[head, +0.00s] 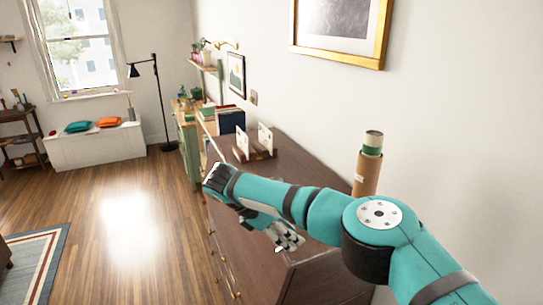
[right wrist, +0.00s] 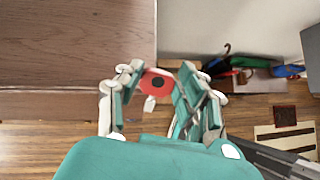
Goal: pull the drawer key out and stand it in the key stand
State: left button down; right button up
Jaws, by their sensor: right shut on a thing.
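My right gripper (head: 290,243) is beside the front right end of the dark wooden drawer chest (head: 310,185), just past its top edge. In the right wrist view my right gripper (right wrist: 157,90) is shut on a red, rounded piece with a black centre, which I take to be the drawer key (right wrist: 158,83). A small pale part shows below the red piece. The key is hidden in the head view. The keyhole is not visible. I cannot make out a key stand in either view. My left gripper is not in view.
On the chest top stand a wooden rack with white cards (head: 265,138), dark books (head: 231,120) and a cardboard tube (head: 366,175). Brass knobs line the chest front. The wooden floor (head: 130,225) is open to the left. The right wrist view shows a low shelf (right wrist: 255,85) with coloured items.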

jog(key=n+t, duration=0.1)
jog(key=w+n+t, duration=0.1)
jog(key=d+n+t, duration=0.1)
jog(key=shift+w+r+n, duration=0.15)
jog(key=shift+r+n, duration=0.15)
jog(key=shift+n, duration=0.1)
jog(key=w+d+r+n+t+y, duration=0.1)
jog(key=d+r+n+t+y, duration=0.1)
jog(key=n+t+y, duration=0.4)
jog(key=w+d+r+n+t+y, duration=0.1)
jog(key=d+r+n+t+y, duration=0.1)
jog(key=d+n+t+y, duration=0.3)
jog(key=n+t+y, duration=0.1)
jog(key=n+y, duration=0.2)
jog(key=n, duration=0.2)
jog(key=shift+w+d+r+n+y, duration=0.2)
jog(key=shift+d+r+n+y, duration=0.1)
jog(key=shift+n+y, duration=0.1)
